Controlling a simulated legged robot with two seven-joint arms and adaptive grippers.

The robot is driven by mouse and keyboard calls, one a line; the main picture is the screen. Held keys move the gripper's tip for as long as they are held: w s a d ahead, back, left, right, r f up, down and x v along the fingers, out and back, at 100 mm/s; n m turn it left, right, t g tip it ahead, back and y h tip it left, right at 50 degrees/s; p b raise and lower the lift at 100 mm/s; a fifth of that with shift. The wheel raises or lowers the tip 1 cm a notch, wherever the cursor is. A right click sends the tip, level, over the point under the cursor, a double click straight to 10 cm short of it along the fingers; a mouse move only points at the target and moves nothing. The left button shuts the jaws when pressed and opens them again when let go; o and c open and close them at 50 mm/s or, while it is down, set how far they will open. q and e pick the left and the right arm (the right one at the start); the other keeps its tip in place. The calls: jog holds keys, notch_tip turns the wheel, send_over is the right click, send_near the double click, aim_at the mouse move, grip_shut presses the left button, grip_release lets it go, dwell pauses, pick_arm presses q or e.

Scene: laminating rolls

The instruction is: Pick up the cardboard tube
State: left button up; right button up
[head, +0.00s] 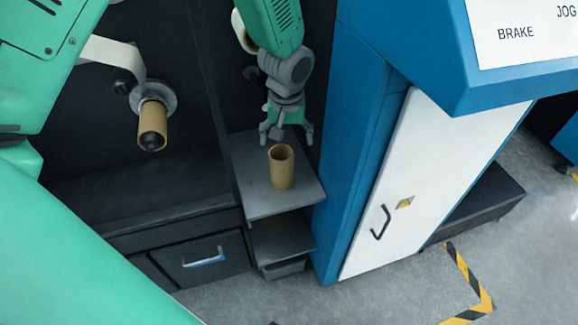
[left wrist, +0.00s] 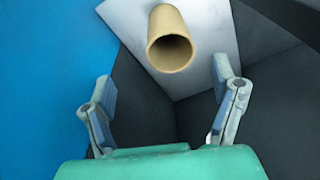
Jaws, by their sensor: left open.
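A tan cardboard tube (head: 282,170) stands upright on a small grey shelf (head: 262,205) in the head view, its hollow top end open. My left gripper (head: 286,138) is open and empty just behind and above the tube in the picture, with its fingers spread apart. In the left wrist view the tube (left wrist: 172,30) shows at the top centre, its open end facing the camera. It lies beyond the two open fingers of the left gripper (left wrist: 162,80), with no finger touching it. My right gripper is not in view.
Another tan tube (head: 153,118) sits on a spindle on the dark machine wall, with a pale strip beside it. A blue housing (head: 350,130) with a white door (head: 425,180) stands close on the right of the shelf. A lower shelf (head: 278,236) is below.

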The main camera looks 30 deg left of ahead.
aim_at(283, 152)
pick_arm(q)
jog(key=f, duration=0.3)
jog(key=a+f, duration=0.1)
jog(key=f, duration=0.1)
jog(key=shift+w+f+b, duration=0.3)
jog(key=shift+b, duration=0.1)
jog(key=shift+a+f, duration=0.25)
jog(key=f, duration=0.1)
jog(key=f+b, duration=0.1)
jog(key=f, duration=0.1)
jog(key=a+f, duration=0.1)
jog(key=shift+w+f, duration=0.2)
jog(key=shift+w, duration=0.1)
jog(key=shift+d+f, duration=0.2)
jog(key=shift+d, duration=0.15)
jog(key=shift+a, duration=0.35)
jog(key=c, duration=1.2)
jog(key=shift+c, duration=0.3)
